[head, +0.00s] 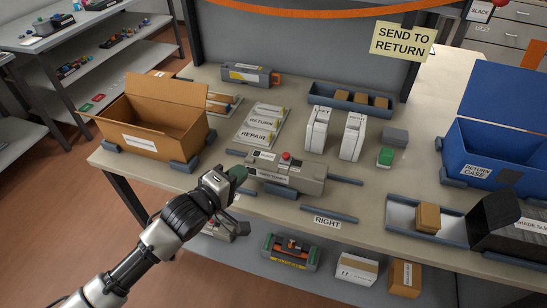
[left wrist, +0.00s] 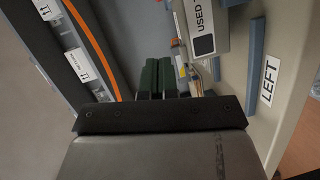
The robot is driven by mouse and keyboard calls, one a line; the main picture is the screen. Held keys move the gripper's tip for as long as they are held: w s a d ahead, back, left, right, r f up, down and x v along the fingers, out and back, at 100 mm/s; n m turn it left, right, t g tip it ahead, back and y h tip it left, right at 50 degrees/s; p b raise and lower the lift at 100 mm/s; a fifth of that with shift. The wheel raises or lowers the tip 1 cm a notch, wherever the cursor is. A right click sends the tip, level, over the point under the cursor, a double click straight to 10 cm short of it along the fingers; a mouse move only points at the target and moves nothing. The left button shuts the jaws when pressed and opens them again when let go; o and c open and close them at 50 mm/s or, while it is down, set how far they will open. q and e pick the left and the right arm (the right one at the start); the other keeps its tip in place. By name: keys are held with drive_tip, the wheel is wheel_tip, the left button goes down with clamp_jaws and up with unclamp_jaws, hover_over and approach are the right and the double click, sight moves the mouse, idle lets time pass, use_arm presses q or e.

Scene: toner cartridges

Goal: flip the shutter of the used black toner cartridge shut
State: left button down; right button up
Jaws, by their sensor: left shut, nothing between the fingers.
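The used black toner cartridge (head: 300,179) is a long grey body with labels and a red knob on top, lying near the front middle of the table. In the left wrist view its grey side with the word USED and a black square (left wrist: 205,30) shows at the top right. I cannot make out its shutter or whether that stands open. My left gripper (head: 239,173) is at the cartridge's left end, its dark green fingers together and empty; whether they touch it I cannot tell. The fingers also show in the left wrist view (left wrist: 155,78). My right gripper is not in view.
An open cardboard box (head: 150,125) stands at the left. A blue case (head: 490,150) stands at the right. Low dark rails (head: 330,213) lie around the cartridge.

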sight(288, 169)
use_arm(q)
drive_tip(key=x, duration=0.3)
drive_tip(key=d+x, duration=0.1)
drive_tip(key=x, duration=0.2)
drive_tip(key=s+p+x, duration=0.1)
drive_tip(key=x, duration=0.2)
drive_tip(key=shift+w+d+f, duration=0.1)
drive_tip(key=shift+w+d, duration=0.1)
drive_tip(key=shift+d, duration=0.4)
drive_tip(key=shift+d+f, duration=0.1)
drive_tip(key=shift+d, duration=0.4)
drive_tip(key=shift+s+d, duration=0.25)
drive_tip(key=shift+d, duration=0.7)
drive_tip(key=shift+s+d, duration=0.3)
drive_tip(key=shift+d, duration=0.6)
drive_tip(key=shift+a, duration=0.1)
